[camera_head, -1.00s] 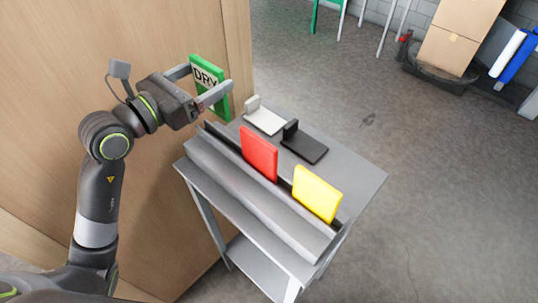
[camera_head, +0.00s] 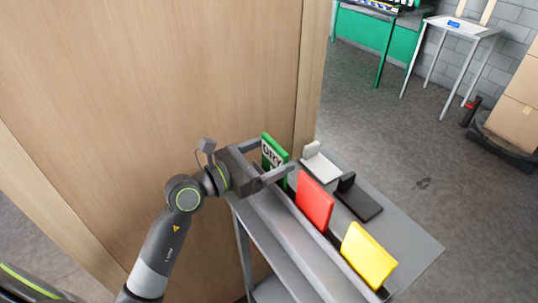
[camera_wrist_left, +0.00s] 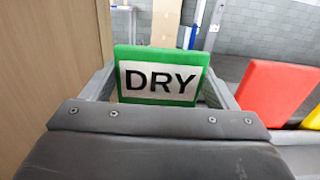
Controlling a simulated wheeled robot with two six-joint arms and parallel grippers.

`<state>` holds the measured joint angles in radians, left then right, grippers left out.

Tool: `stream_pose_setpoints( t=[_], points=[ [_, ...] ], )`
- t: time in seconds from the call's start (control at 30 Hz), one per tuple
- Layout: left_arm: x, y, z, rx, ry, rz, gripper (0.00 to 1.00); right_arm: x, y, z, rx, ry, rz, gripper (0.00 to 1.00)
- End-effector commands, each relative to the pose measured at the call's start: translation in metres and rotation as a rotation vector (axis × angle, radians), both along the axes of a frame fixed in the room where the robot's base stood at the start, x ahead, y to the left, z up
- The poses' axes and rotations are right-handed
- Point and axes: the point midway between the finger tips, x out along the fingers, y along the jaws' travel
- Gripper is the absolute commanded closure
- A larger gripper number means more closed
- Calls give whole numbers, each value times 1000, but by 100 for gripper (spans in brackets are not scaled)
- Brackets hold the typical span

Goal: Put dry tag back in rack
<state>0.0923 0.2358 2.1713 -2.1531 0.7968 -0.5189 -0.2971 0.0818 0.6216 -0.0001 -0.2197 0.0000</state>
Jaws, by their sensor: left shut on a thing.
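The green tag with a white DRY label (camera_head: 273,155) is upright between the fingers of my left gripper (camera_head: 272,162). The left gripper is shut on it. In the left wrist view the tag (camera_wrist_left: 160,77) faces me squarely. The rack (camera_head: 290,222) is a grey slotted rail along the near side of a small grey table. A red tag (camera_head: 314,200) and a yellow tag (camera_head: 367,255) stand in it. The DRY tag is over the far-left end of the rack; its lower edge is hidden by the gripper, so I cannot tell if it touches the slot. My right gripper is out of view.
A white bracket (camera_head: 321,168) and a black bracket (camera_head: 358,200) lie on the table (camera_head: 405,230) behind the rack. A wooden panel (camera_head: 170,80) rises close on the left of the gripper. Cardboard boxes (camera_head: 515,105) and a green bench (camera_head: 370,40) are farther back.

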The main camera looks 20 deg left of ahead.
Motion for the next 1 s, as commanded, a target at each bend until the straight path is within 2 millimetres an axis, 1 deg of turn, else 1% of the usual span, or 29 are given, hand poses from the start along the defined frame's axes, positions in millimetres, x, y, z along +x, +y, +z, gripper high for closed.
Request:
stream_pose_setpoints(
  t=[0.07, 0.1, 0.23, 0.57, 0.67, 1.0],
  points=[
    [0, 0, -3, 0, 0, 0, 51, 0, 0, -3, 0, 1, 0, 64],
    [0, 0, -3, 0, 0, 0, 17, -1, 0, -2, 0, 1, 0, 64],
    [0, 0, -2, 0, 0, 0, 0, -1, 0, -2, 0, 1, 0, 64],
    [-1, 1, 1, 2, 0, 1, 0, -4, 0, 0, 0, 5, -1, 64],
    [-9, 8, -1, 5, -1, 2, 0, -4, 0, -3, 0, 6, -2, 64],
    [-49, 38, -2, 8, 2, -1, 0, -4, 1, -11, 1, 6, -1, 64]
  ],
)
